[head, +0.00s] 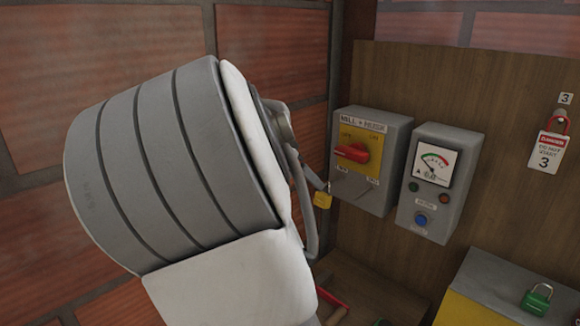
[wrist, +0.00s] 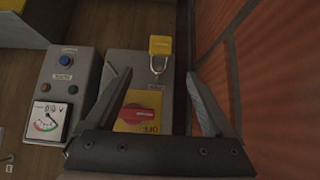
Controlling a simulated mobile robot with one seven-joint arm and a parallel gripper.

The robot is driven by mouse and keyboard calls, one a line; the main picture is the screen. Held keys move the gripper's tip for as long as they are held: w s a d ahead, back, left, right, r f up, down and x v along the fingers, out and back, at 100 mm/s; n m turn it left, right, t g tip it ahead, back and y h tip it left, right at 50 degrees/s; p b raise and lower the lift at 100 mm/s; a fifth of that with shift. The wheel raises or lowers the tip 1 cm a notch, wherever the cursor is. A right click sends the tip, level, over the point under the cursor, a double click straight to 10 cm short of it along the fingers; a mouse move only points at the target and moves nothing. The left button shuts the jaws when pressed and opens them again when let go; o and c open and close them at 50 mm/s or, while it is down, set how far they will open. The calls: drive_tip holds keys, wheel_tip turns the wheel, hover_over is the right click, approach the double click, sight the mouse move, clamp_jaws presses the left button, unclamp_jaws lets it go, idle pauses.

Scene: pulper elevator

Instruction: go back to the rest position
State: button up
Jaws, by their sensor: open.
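My gripper (wrist: 159,74) is open in the wrist view, one finger on each side of the picture's middle. A yellow padlock (wrist: 160,45) with a metal shackle shows between and beyond the fingertips, apart from both. It also shows in the head view (head: 322,200), beside the lower left edge of the grey mill switch box (head: 398,168). What its shackle passes through is not clear. The box's red handle (head: 352,153) lies level on a yellow plate. In the head view my arm's thick wrist hides most of the gripper.
A grey meter box (head: 443,180) with a blue button stands right of the switch box. A red-and-white danger tag (head: 547,150) hangs farther right. A green padlock (head: 537,299) lies on a grey and yellow box (head: 490,285). A brick wall (head: 275,50) is close on the left.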

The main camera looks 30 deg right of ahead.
drive_tip(key=v, duration=0.6)
drive_tip(key=s+a+f+n+y, duration=0.2)
drive_tip(key=s+f+n+y, duration=0.25)
drive_tip(key=s+f, duration=0.2)
drive_tip(key=s+a+n+t+y, duration=0.2)
drive_tip(key=s+a+n, duration=0.7)
drive_tip(key=s, duration=0.8)
drive_tip(key=a+f+y, duration=0.1)
drive_tip(key=a, duration=0.2)
drive_tip(key=shift+s+a+n+t+y, duration=0.2)
drive_tip(key=shift+n+t+y, duration=0.15)
drive_tip(key=shift+t, duration=0.05)
drive_tip(key=c, duration=0.6)
drive_tip(key=shift+d, duration=0.2)
